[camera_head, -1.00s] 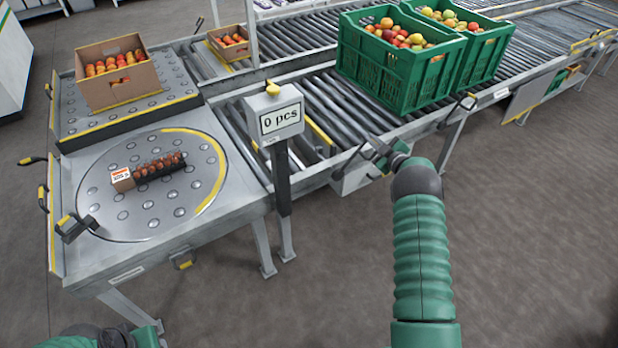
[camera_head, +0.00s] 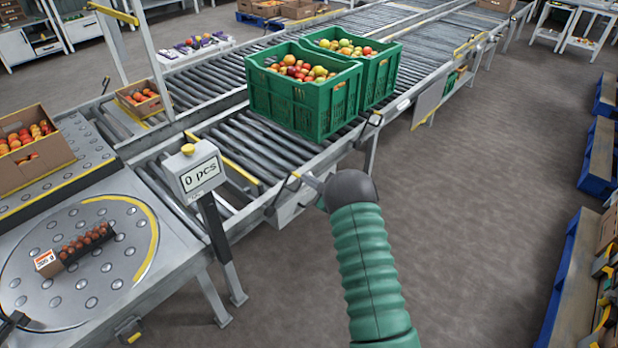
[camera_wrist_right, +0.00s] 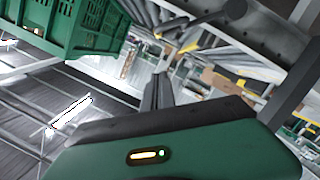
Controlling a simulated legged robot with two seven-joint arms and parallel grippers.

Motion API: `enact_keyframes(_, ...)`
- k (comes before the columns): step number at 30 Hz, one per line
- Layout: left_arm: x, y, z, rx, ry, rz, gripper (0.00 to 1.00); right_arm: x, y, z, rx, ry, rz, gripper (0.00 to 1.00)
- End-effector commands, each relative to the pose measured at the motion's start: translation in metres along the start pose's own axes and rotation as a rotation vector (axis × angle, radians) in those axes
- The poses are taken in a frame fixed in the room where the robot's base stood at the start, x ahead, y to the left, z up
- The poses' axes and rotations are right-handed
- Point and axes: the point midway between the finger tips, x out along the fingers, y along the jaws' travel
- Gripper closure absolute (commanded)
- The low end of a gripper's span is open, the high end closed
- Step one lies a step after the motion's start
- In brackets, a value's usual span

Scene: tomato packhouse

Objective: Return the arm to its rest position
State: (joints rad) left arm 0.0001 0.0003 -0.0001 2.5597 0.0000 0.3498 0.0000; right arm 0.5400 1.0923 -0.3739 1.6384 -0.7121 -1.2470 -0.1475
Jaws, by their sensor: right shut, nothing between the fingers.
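My right arm reaches in from the bottom in the head view. Its gripper (camera_head: 308,182) is at the near edge of the roller conveyor, partly hidden behind my dark wrist. In the right wrist view the two fingers (camera_wrist_right: 157,95) lie together with nothing between them.
Two green crates (camera_head: 300,112) of mixed tomatoes stand on the conveyor (camera_head: 270,155), beyond my gripper. The "0 pcs" display post (camera_head: 200,180) stands left of it. A small tomato pack (camera_head: 75,248) lies on the round table (camera_head: 100,290). The floor to the right is open up to blue pallets.

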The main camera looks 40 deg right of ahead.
Motion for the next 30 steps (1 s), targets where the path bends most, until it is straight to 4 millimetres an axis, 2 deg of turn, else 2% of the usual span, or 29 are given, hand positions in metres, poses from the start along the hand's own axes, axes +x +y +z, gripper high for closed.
enact_keyframes(3, -0.001, 0.0, 0.0, 0.0, 0.0, 0.0, 0.64, -0.005, 0.0, -0.001, 0.0, 0.002, 0.0, 1.0)
enact_keyframes(16, -0.001, 0.0, 0.0, 0.0, 0.0, 0.0, 0.64, -0.005, 0.0, -0.002, 0.0, 0.001, 0.0, 1.0)
enact_keyframes(19, -0.001, 0.0, 0.0, 0.0, 0.0, 0.0, 0.64, 0.0, 0.001, -0.016, 0.029, -0.042, 0.013, 1.0)
enact_keyframes(21, -0.002, 0.0, 0.0, 0.0, 0.0, 0.0, 0.64, 0.004, -0.003, -0.037, 0.089, -0.125, 0.029, 1.0)
enact_keyframes(23, -0.001, 0.0, 0.0, 0.0, 0.0, 0.0, 0.64, 0.0, -0.018, -0.062, 0.174, -0.229, 0.028, 1.0)
enact_keyframes(25, -0.001, 0.0, 0.0, 0.0, 0.0, 0.0, 0.64, -0.019, -0.054, -0.094, 0.292, -0.376, -0.007, 1.0)
enact_keyframes(27, -0.001, 0.0, 0.0, 0.0, 0.0, 0.0, 0.64, -0.054, -0.103, -0.121, 0.395, -0.525, -0.076, 1.0)
enact_keyframes(30, -0.001, 0.0, 0.0, 0.0, 0.0, 0.0, 0.64, -0.106, -0.159, -0.146, 0.482, -0.687, -0.174, 1.0)
